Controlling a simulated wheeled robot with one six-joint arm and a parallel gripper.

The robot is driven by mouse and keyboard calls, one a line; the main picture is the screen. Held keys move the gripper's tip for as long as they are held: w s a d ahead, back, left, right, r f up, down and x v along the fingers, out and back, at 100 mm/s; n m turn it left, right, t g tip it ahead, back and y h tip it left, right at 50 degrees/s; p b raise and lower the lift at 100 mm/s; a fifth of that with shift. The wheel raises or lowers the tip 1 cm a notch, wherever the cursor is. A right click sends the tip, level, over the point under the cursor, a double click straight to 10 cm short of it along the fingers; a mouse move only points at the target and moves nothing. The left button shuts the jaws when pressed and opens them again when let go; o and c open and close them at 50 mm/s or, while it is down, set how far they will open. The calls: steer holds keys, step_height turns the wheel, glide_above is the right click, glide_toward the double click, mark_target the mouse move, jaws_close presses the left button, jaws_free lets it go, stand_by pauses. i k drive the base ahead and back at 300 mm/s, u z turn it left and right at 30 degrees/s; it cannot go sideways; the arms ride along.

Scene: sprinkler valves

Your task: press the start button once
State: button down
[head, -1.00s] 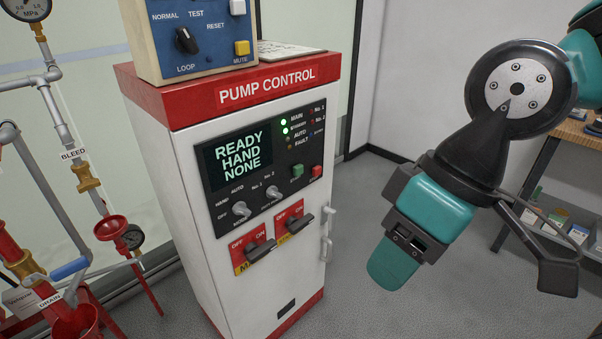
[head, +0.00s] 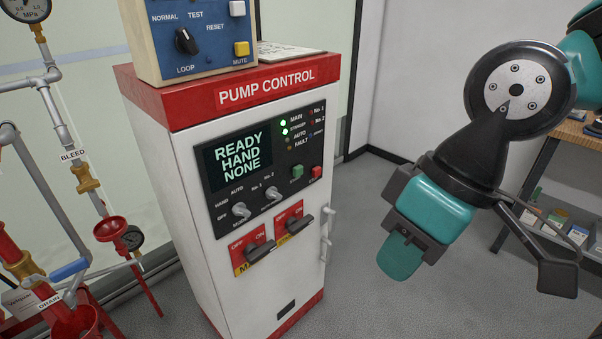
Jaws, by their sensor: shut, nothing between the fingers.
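The pump control cabinet (head: 275,230) stands in the middle, white with a red top band. Its dark panel has a display (head: 241,155) reading READY HAND NONE. A green button (head: 297,172), whose small label I cannot read, sits at the panel's lower right. A red button (head: 316,172) is just to its right. Two green lamps are lit above them. My gripper (head: 401,257) is to the right of the cabinet, pointing down and left, clear of both buttons. It is shut and empty.
Two grey selector knobs (head: 241,210) and two black-handled switches (head: 259,252) are on the cabinet front, with a handle (head: 326,235) at its right edge. A blue test box (head: 200,40) stands on top. Pipes (head: 85,180) are at left, a shelf (head: 545,190) at right.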

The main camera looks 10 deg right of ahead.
mark_target(298, 171)
steer(key=u, duration=1.95)
steer(key=i, duration=1.05)
steer(key=z, duration=3.15)
